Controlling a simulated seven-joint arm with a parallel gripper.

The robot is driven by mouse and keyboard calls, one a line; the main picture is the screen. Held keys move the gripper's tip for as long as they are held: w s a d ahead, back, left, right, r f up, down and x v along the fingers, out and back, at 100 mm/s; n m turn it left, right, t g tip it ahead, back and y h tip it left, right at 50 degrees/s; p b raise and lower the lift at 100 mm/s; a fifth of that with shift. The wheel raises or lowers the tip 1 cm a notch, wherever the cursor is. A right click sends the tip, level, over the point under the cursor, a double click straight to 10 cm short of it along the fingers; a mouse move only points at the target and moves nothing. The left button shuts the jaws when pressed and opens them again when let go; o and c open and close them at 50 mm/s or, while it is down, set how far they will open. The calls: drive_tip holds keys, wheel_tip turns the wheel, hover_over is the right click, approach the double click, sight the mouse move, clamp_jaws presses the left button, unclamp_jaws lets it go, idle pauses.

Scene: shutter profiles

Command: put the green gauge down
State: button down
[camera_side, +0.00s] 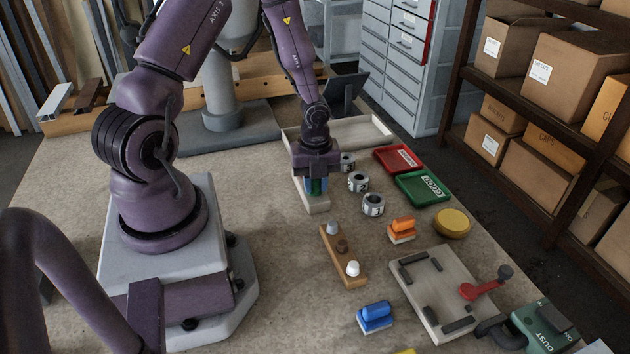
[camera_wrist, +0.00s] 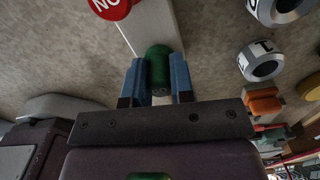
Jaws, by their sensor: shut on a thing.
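My gripper (camera_side: 316,188) points down over a pale profile piece (camera_side: 313,205) near the middle of the bench. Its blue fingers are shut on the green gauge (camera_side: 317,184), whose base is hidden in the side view. In the wrist view the rounded green gauge (camera_wrist: 157,66) sits between the two fingers, over or against the pale profile (camera_wrist: 150,28). I cannot tell whether the gauge touches the profile or is held just above it.
Several numbered rings (camera_side: 373,204) stand just right of my gripper. Beyond them are a red tray (camera_side: 398,160) and a green tray (camera_side: 423,188).

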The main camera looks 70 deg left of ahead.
drive_tip(key=shift+f, duration=0.1)
drive_tip(key=c, duration=1)
unclamp_jaws()
wheel_tip(320, 180, up, 12)
drive_tip(key=s+d+r+n+t, duration=0.2)
drive_tip(key=d+r+n, duration=0.2)
drive_tip(key=r+n, duration=0.2)
drive_tip(key=s+d+r+n+t, duration=0.1)
drive_tip(key=s+d+r+n, duration=0.2)
drive_tip(key=d+r+n, duration=0.2)
drive_tip(key=s+d+r+n+t, duration=0.2)
drive_tip(key=d+r+n, duration=0.3)
drive_tip(key=r+n, duration=0.3)
drive_tip(key=shift+s+d+r+n+t, duration=0.2)
drive_tip(key=shift+s+n+t, duration=0.15)
drive_tip(key=shift+s, duration=0.35)
